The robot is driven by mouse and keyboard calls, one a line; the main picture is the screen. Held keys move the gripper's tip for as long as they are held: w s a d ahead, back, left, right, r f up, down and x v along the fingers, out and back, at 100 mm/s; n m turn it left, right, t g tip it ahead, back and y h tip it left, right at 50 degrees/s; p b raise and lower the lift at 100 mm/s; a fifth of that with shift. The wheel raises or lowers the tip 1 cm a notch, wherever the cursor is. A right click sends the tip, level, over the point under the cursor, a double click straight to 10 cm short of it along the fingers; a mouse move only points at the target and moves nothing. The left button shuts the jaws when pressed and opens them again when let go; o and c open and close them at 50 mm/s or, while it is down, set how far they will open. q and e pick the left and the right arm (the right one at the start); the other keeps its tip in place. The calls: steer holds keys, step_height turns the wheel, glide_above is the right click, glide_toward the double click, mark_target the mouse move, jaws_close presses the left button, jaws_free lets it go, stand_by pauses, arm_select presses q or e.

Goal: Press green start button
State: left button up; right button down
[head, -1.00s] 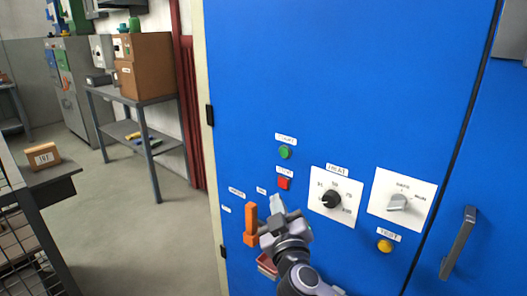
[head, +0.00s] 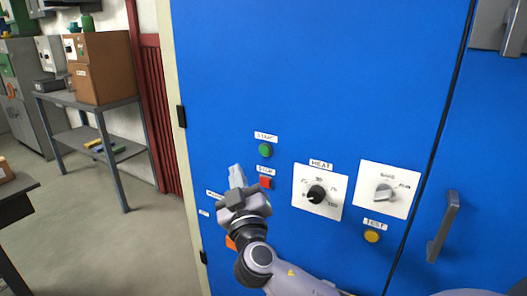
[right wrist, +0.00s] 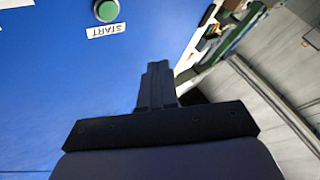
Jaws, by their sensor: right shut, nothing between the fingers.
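The green start button (head: 265,150) is on the blue cabinet door, under a label reading START. It also shows at the top left of the right wrist view (right wrist: 106,11), with its label (right wrist: 105,31) beside it. My right gripper (head: 236,170) is shut and empty, to the left of and a little below the button in the head view. The fingertips (right wrist: 157,68) are apart from the button in the right wrist view. My left gripper is not in view.
Below the green button is a red stop button (head: 265,183). To the right are a black HEAT knob (head: 316,194), a grey selector switch (head: 384,194), a yellow TEST button (head: 372,236) and a door handle (head: 443,228). An orange part (head: 231,243) is mostly hidden behind my arm.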

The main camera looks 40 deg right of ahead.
mark_target(265, 151)
steer(key=w+d, duration=0.1)
steer(key=d, duration=0.1)
steer(key=w+d, duration=0.1)
steer(key=d, duration=0.2)
steer(key=w+d, duration=0.1)
steer(key=d, duration=0.2)
steer(key=shift+w, duration=0.2)
stand_by(1.6)
steer(key=shift+w+d+b, duration=0.15)
steer(key=shift+d+b, duration=0.2)
steer(key=shift+d, duration=0.05)
